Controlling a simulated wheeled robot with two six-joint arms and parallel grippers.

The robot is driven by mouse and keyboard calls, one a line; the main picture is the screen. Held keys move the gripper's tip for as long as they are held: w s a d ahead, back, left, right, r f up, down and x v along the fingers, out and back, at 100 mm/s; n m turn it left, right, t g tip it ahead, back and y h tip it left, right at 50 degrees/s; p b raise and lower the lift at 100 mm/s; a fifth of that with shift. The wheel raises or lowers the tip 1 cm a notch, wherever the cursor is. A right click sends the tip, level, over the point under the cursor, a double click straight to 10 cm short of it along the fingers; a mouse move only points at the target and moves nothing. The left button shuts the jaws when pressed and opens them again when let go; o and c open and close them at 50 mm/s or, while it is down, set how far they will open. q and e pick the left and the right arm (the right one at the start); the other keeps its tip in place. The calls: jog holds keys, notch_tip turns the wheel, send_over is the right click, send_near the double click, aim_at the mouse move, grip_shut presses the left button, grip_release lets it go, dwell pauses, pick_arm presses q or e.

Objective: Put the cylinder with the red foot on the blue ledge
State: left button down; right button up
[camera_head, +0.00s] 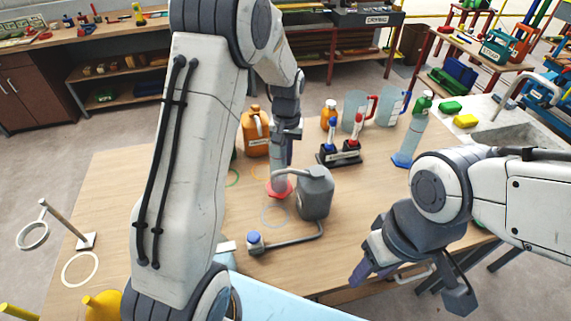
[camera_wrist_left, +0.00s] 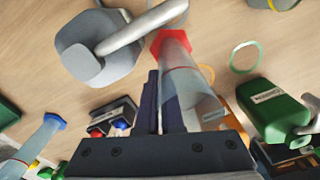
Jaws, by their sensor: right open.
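The cylinder with the red foot (camera_head: 278,178) stands on the wooden table in the middle of the head view, clear with a red foot. In the left wrist view it (camera_wrist_left: 182,65) shows beside and partly behind the fingers. My left gripper (camera_head: 287,148) is at its upper part, pointing down. Its fingers (camera_wrist_left: 160,105) look close together; whether they grip the cylinder is unclear. My right gripper (camera_head: 410,283) is open and empty near the table's right front edge. A light-blue flat surface (camera_head: 275,300) at the bottom may be the blue ledge; my left arm hides part of it.
A grey can (camera_head: 316,194) with a long spout stands close right of the cylinder. A cylinder with a blue foot (camera_head: 410,143), an orange jug (camera_head: 255,135) and a dark bottle rack (camera_head: 340,154) stand farther back. The table's left part is mostly clear.

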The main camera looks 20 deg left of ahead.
aim_at(286, 167)
pick_arm(q)
jog(key=shift+f, duration=1.9)
jog(key=c, duration=1.3)
grip_release()
jog(key=shift+s, duration=0.1)
jog(key=shift+c, duration=0.2)
